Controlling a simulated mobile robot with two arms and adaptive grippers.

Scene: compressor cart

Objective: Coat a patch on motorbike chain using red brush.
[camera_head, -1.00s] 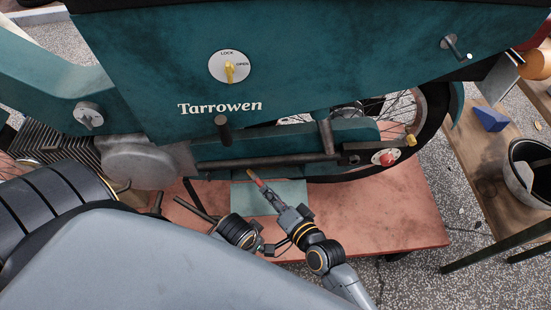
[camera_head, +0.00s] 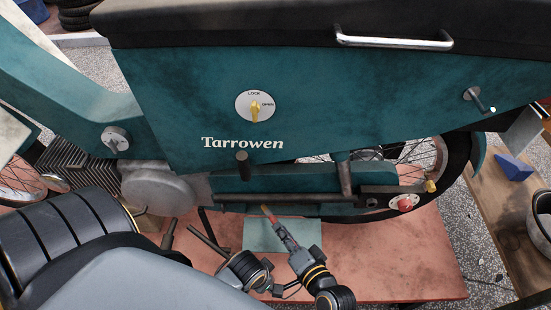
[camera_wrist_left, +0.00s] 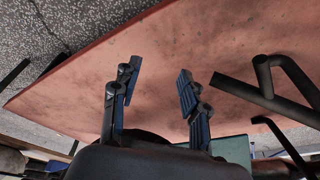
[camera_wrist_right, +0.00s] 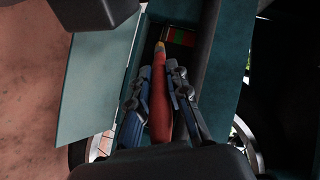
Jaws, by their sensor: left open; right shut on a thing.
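My right gripper (camera_wrist_right: 158,95) is shut on the red brush (camera_wrist_right: 160,105). I cannot make out chain links. My left gripper (camera_wrist_left: 157,88) is open and empty beneath the motorbike, above the reddish stand top.
The teal motorbike (camera_head: 330,115) stands over the reddish platform (camera_head: 400,255). Dark stand bars (camera_wrist_left: 265,85) are close to the left gripper. A wooden bench (camera_head: 495,205) with a blue wedge (camera_head: 513,168) stands at right.

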